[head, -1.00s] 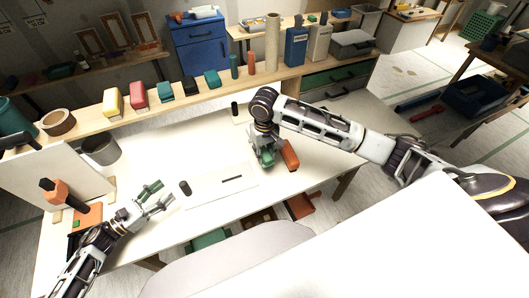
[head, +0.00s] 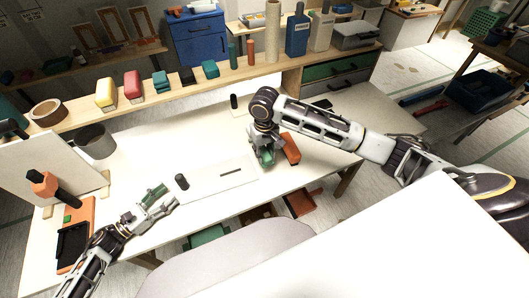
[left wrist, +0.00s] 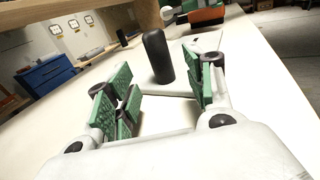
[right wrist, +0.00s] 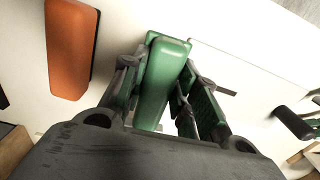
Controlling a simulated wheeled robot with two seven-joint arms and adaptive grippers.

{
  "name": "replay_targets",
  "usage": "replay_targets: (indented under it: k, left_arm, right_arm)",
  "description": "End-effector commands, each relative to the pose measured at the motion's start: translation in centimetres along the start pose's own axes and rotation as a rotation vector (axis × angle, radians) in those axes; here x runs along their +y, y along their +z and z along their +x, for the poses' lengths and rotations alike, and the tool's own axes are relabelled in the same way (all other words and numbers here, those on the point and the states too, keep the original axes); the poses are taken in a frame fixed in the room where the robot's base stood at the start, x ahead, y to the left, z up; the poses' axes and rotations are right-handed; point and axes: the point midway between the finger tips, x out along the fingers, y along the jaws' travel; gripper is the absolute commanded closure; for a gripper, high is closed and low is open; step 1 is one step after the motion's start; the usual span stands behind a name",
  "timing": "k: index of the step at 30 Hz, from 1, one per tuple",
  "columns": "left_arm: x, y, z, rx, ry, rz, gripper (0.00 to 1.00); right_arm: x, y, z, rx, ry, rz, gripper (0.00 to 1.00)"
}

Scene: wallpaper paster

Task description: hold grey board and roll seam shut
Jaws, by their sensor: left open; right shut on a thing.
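A thin pale grey board (head: 205,182) lies flat on the white table, with a short dark strip (head: 231,172) on it. A black upright peg (head: 181,181) stands at the board's left end. My left gripper (head: 162,198) is open and empty, just left of the peg. In the left wrist view the peg (left wrist: 158,57) stands ahead, between the spread green fingers and apart from them. My right gripper (head: 266,154) is shut on a green block-like tool (right wrist: 161,82), beyond the board's right end. The tool's underside is hidden.
An orange block (head: 290,149) lies beside my right gripper. Another black peg (head: 234,102) stands near the back shelf. A grey cup (head: 96,142), a leaning white panel (head: 50,165) and an orange-black item (head: 75,235) are at the left. The table between the grippers is otherwise clear.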

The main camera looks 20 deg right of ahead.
Motion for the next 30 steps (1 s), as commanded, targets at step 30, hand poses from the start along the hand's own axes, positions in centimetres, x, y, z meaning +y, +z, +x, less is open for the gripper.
replay_targets:
  k: [30]
  left_arm:
    - [0.0, 0.0, 7.5, 0.0, 0.0, 0.0, 0.47]
  right_arm:
    - [0.0, 0.0, 2.7, 0.001, 0.0, 0.0, 0.94]
